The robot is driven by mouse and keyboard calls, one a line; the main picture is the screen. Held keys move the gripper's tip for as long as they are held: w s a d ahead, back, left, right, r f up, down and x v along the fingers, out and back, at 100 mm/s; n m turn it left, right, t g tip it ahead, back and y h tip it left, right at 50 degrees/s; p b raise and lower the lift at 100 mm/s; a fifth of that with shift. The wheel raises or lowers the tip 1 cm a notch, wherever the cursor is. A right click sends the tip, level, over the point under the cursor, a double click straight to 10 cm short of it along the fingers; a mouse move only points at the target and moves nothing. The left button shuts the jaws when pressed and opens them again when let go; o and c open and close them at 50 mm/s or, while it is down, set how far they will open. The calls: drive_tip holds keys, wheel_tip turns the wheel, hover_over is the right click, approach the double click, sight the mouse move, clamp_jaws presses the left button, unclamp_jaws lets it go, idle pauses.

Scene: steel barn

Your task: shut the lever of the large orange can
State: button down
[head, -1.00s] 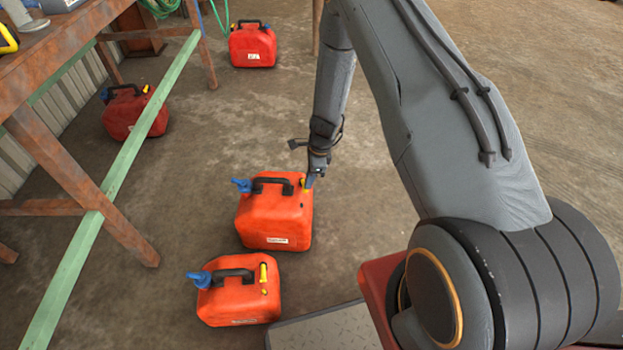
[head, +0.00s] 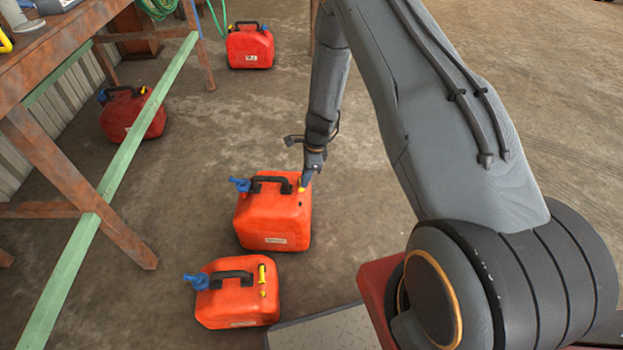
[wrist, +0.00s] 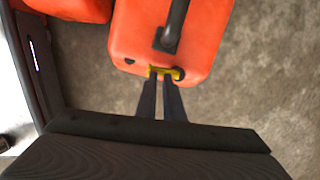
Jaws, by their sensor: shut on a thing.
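The large orange can (head: 272,222) stands upright on the floor in the middle of the head view. It has a black handle (head: 270,180), a blue spout (head: 240,184) at its left and a small yellow lever (head: 301,189) at its top right. My gripper (head: 304,182) reaches down to that lever from above. In the wrist view, the two dark fingers of my gripper (wrist: 163,76) are close together at the yellow lever (wrist: 153,71), at the can's edge (wrist: 138,48). The fingers partly hide the lever, so its exact angle is unclear.
A smaller orange can (head: 238,303) with a raised yellow lever stands just in front. Two red cans stand farther back, one (head: 250,48) in the open and one (head: 132,115) by the wooden bench (head: 75,165). The floor right of the large can is clear.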

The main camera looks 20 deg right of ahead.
drive_tip(key=shift+d, duration=0.15)
drive_tip(key=s+d+r+p, duration=0.1)
drive_tip(key=d+r+p, duration=0.2)
drive_tip(key=r, duration=0.9)
drive_tip(key=shift+d, duration=0.95)
drive_tip(key=shift+s, duration=0.1)
